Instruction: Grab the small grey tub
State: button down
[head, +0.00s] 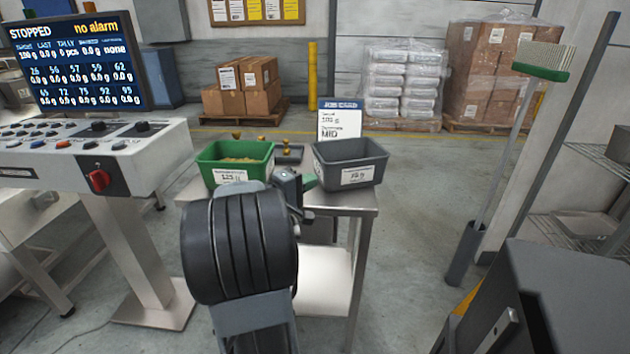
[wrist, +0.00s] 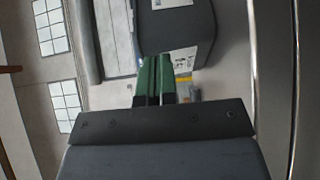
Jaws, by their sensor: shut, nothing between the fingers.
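A grey tub (head: 351,165) with a white label on its front stands upright at the right end of a small steel table in the head view. It looks empty from here. My gripper shows its green fingertips (head: 310,182) just left of the grey tub's front; I cannot tell whether they touch it. In the wrist view the green fingers (wrist: 153,75) are together with nothing held. A dark grey shape (wrist: 178,30) lies beyond the fingertips there; I cannot tell whether it is the tub.
A green tub (head: 264,160) with yellowish contents stands left of the grey one. A control panel (head: 100,150) is at left. Open floor (head: 420,200) lies right of the steel table (head: 362,198).

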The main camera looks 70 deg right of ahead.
jog(key=b+v, duration=0.1)
jog(key=v, duration=0.5)
jog(key=shift+a, duration=0.3)
jog(key=c, duration=1.9)
grip_release()
jog(key=shift+w, duration=0.1)
jog(key=shift+o, duration=0.9)
jog(key=shift+a+f, duration=0.1)
jog(key=o, duration=0.5)
jog(key=w+a+f+n+t+y, duration=0.1)
jog(key=w+a+f+t+y, duration=0.1)
jog(key=a, duration=0.3)
jog(key=w+a+f+t+y, duration=0.2)
jog(key=a+f, duration=0.2)
jog(key=a, duration=0.1)
jog(key=shift+a+f+n+y, duration=0.4)
jog(key=w+a+f+n+t+y, duration=0.1)
jog(key=a+f+t+y, duration=0.1)
jog(key=a, duration=0.7)
jog(key=w+a+f+n+t+y, duration=0.1)
jog(key=w+a+f+t+y, duration=0.1)
jog(key=a+y, duration=0.3)
jog(key=w+a+f+n+t+y, duration=0.1)
jog(key=a+f+n+t+y, duration=0.1)
jog(key=a, duration=1.1)
jog(key=shift+w+a+f+t+y, duration=0.2)
jog(key=shift+a+f+t+y, duration=0.15)
jog(key=shift+t+y, duration=0.45)
